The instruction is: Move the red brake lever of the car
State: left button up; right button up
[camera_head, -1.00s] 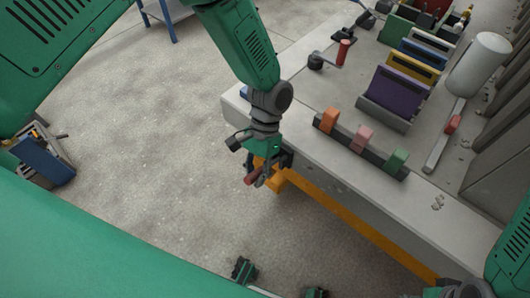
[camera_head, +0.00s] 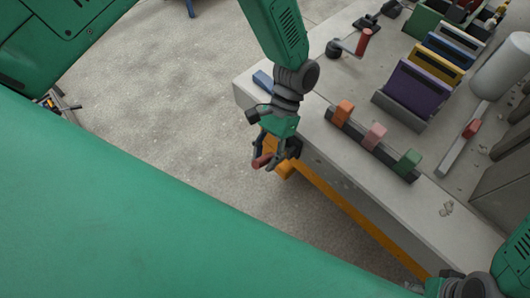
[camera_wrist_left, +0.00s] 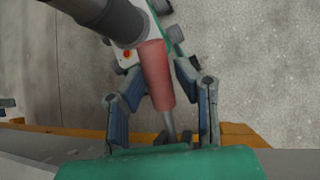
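A red handle (camera_head: 262,160) shows at the fingers of my left gripper (camera_head: 270,157) in the head view, beside the table's near edge. In the left wrist view this red cylinder (camera_wrist_left: 156,75), with a thin grey rod at its lower end, lies between the two spread fingers of my left gripper (camera_wrist_left: 160,98). Gaps show on both sides, so the fingers appear open around it. Whether it is the car's brake lever is not clear. My right gripper (camera_head: 445,288) is partly seen at the bottom right; its fingers cannot be made out.
The grey table (camera_head: 330,150) has an orange rail (camera_head: 350,218) below its edge. On it are orange (camera_head: 343,111), pink (camera_head: 375,134) and green (camera_head: 407,162) blocks, a purple panel (camera_head: 416,90), a red-handled crank (camera_head: 363,41) and a red slider (camera_head: 471,129). Bare floor lies left.

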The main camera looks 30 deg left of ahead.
pick_arm(q)
jog(key=shift+o, duration=0.4)
jog(key=shift+s, duration=0.1)
jog(key=v, duration=1.2)
jog(key=shift+f, duration=0.15)
